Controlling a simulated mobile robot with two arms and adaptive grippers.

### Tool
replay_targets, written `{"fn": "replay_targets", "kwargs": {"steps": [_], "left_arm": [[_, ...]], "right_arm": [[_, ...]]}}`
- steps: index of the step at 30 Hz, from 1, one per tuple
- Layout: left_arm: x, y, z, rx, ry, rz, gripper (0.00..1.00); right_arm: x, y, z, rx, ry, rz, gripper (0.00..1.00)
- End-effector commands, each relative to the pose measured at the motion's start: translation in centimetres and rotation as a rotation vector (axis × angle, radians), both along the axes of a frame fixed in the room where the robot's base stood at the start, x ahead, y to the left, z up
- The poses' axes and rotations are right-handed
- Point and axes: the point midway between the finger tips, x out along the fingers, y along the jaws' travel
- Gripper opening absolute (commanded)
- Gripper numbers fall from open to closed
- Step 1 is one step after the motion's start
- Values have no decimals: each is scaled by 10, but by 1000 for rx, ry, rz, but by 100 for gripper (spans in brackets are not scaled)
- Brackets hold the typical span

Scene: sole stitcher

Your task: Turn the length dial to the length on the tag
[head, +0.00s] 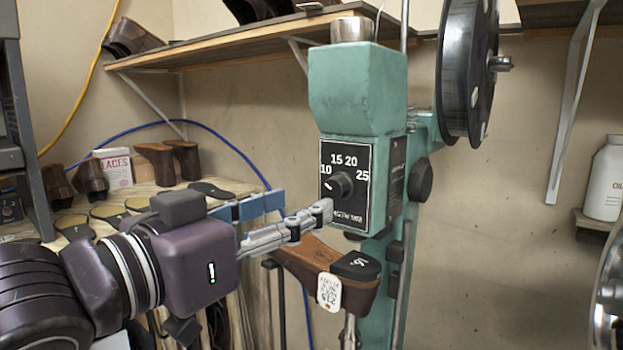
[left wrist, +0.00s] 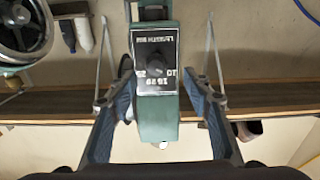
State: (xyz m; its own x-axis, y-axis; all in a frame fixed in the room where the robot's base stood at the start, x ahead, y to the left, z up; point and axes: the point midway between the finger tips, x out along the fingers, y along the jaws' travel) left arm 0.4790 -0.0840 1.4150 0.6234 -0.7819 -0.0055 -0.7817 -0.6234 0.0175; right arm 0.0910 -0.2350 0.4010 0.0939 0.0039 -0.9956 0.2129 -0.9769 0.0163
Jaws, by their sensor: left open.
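The length dial is a black knob (head: 338,185) on a black plate (head: 352,218) marked 10, 15, 20 and 25, on the green stitcher (head: 355,90). A small white mark shows on the knob's left side; its exact setting is unclear. My left gripper (head: 304,203) is open and empty, just in front of the plate. In the left wrist view the plate appears upside down, with the knob (left wrist: 154,68) between the spread fingers (left wrist: 155,85), apart from both. The white tag (head: 329,292) hangs by the brown shoe (head: 310,262); its handwriting is too small to read surely.
A large dark reel (head: 467,70) is at the machine's upper right. A wooden shelf (head: 240,42) runs behind. A bench (head: 235,188) with soles and a laces box (head: 113,168) stands at left. A white oil bottle (head: 604,180) stands at right.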

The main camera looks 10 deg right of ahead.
Motion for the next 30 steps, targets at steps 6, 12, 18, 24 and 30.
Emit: {"fn": "replay_targets", "kwargs": {"steps": [6, 12, 18, 24, 30], "left_arm": [[0, -15, 6, 9, -12, -14, 45], [20, -42, 7, 8, -12, -14, 45], [35, -59, 6, 7, -14, -12, 45], [38, -64, 5, 6, -16, -12, 45], [38, -63, 5, 7, -17, -12, 40]], "right_arm": [[-1, 0, 7, 0, 1, 0, 40], [-2, 0, 17, -1, 4, 0, 40], [-3, 0, 23, -1, 4, 0, 40], [-3, 0, 23, -1, 4, 0, 40], [-3, 0, 23, -1, 4, 0, 40]]}}
